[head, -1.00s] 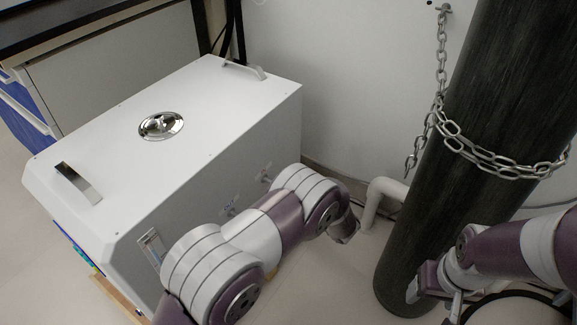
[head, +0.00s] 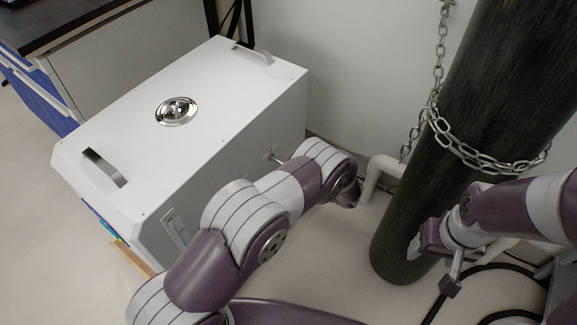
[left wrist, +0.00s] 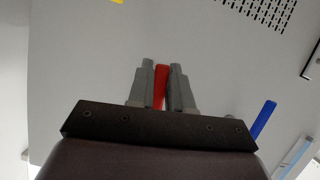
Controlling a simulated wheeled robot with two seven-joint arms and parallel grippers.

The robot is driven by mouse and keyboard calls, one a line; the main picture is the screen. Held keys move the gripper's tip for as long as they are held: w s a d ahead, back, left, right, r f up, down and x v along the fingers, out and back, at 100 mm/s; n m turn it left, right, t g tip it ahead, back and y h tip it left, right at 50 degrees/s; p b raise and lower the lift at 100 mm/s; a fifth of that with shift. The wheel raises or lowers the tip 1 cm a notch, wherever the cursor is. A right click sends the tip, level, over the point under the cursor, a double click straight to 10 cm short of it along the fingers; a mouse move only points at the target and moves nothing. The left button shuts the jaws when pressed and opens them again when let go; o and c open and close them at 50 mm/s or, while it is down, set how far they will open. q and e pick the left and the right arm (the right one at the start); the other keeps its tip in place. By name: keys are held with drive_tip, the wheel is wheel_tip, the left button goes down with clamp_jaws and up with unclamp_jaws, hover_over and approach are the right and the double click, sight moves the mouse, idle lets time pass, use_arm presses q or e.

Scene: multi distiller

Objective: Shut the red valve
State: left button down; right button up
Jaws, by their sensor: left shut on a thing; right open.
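The red valve handle (left wrist: 160,86) shows in the left wrist view as a narrow red bar between the two grey fingers of my left gripper (left wrist: 162,72). The fingers are shut on it. The handle lies in front of the pale side of the distiller; its lower part is hidden by the gripper. In the head view my left arm hides the gripper and the red valve. The white distiller (head: 222,90) stands at the left. My right gripper (head: 432,268) is open and empty in front of the dark cylinder.
A blue handle (left wrist: 264,119) is right of my left gripper. The dark cylinder (head: 470,110), held by a chain (head: 480,160), stands at the right. A white pipe (head: 383,168) runs by the wall. A dark hose (head: 490,268) lies on the floor. A bench (head: 75,20) is behind.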

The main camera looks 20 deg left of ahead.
use_arm(q)
drive_tip(key=shift+s+a+f+m+g, duration=0.1)
drive_tip(key=shift+s+m+g, duration=0.2)
drive_tip(key=shift+m+g, duration=0.15)
idle(0.4)
drive_tip(key=c, duration=1.1)
unclamp_jaws()
drive_tip(key=p+v, duration=0.4)
drive_tip(key=v, duration=0.8)
drive_tip(key=shift+s+d, duration=0.15)
drive_tip(key=shift+d, duration=0.15)
